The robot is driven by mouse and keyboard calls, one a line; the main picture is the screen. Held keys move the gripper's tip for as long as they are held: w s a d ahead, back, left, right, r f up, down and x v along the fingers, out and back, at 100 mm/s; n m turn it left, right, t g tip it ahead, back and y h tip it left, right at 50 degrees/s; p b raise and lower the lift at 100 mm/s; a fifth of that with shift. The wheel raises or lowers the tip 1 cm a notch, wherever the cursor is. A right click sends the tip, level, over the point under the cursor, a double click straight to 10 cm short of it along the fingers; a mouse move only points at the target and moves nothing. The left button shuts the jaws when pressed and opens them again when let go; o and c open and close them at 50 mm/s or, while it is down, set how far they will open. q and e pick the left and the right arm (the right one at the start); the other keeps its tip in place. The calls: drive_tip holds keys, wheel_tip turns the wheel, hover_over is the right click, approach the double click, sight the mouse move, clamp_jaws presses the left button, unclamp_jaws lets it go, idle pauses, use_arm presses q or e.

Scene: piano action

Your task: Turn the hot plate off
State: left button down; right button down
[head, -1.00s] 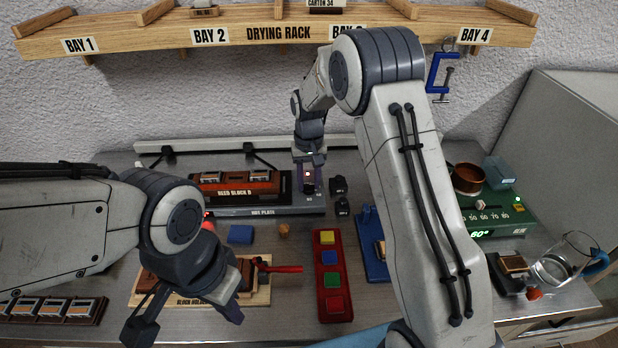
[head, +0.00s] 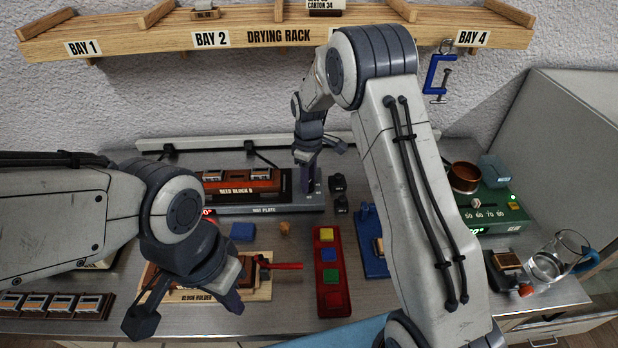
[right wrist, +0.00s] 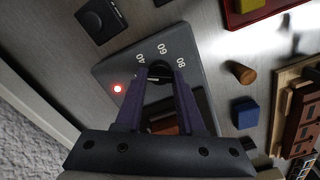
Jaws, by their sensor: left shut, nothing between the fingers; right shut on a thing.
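The hot plate (head: 263,210) stands at the back left of the bench, with a reed block (head: 238,187) on it. Its control panel has a dark knob (right wrist: 158,70) with a dial marked 40, 60 and 80. A red lamp (right wrist: 117,89) glows beside the knob in the right wrist view. My right gripper (head: 307,190) points down at the panel, its fingers shut on the knob; in the right wrist view the fingertips (right wrist: 160,74) sit on either side of it. My left gripper (head: 233,304) is shut and empty above the front of the block holder (head: 258,290).
A red tray (head: 333,302) with coloured blocks lies front centre. A blue block (head: 242,231) and a cork (head: 285,228) lie before the hot plate. The drying rack (head: 275,30) hangs above.

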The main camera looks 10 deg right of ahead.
drive_tip(key=n, duration=0.5)
drive_tip(key=shift+n+p, duration=0.35)
drive_tip(key=shift+n, duration=0.05)
idle(0.4)
drive_tip(key=c, duration=0.5)
unclamp_jaws()
wheel_tip(320, 180, up, 10)
drive_tip(key=shift+r+b, duration=0.25)
drive_tip(key=shift+b, duration=0.55)
